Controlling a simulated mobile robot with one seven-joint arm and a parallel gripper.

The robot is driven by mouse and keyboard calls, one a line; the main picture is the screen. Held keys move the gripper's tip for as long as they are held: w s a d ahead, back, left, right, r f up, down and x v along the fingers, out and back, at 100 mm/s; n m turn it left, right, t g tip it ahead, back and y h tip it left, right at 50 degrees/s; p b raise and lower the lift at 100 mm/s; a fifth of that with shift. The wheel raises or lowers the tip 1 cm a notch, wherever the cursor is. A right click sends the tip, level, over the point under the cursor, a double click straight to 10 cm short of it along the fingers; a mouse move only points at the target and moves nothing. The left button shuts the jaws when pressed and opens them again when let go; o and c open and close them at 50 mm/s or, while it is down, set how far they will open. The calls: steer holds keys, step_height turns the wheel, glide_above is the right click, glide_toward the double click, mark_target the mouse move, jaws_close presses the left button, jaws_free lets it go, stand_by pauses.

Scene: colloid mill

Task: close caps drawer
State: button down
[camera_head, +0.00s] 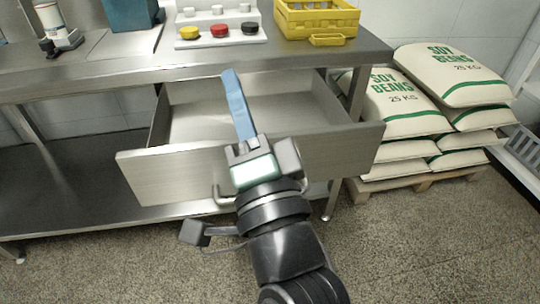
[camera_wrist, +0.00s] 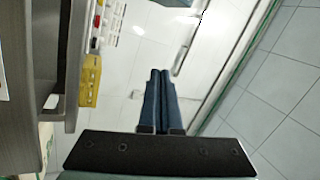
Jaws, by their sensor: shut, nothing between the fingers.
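The metal drawer (camera_head: 165,178) under the steel table is pulled well out, and the part of its inside that shows looks empty. My gripper (camera_head: 229,74) is in front of the drawer in the head view, with its blue fingers shut together and holding nothing. The fingers cover part of the drawer's inside, and my wrist covers the middle of its front. I cannot tell whether my gripper touches the drawer front. A bent metal handle (camera_head: 220,197) shows in part beside my wrist. In the wrist view the shut fingers (camera_wrist: 160,72) point away, with white wall tiles beyond.
The steel table (camera_head: 130,66) carries a white panel (camera_head: 205,42) with yellow, red and black round pieces, a yellow crate (camera_head: 318,22) and a blue container (camera_head: 130,14). Soy bean sacks (camera_head: 405,105) are stacked on a pallet (camera_head: 425,181) at the right. Open floor lies in front.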

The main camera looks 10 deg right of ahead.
steer(key=s+d+f+m+g+h+p, duration=0.1)
steer(key=s+d+f+m, duration=0.2)
steer(key=f+m, duration=0.5)
steer(key=s+d+f+m+g+h+p, duration=0.1)
steer(key=s+d+f+m+g, duration=0.15)
steer(key=f+m, duration=0.5)
steer(key=s+d+f+m+g+h+p, duration=0.1)
steer(key=s+d+f+m, duration=0.15)
steer(key=f+m, duration=0.5)
steer(key=w, duration=1.3)
steer(key=shift+w+a+r, duration=0.15)
steer(key=shift+a+r, duration=0.1)
steer(key=shift+t, duration=0.25)
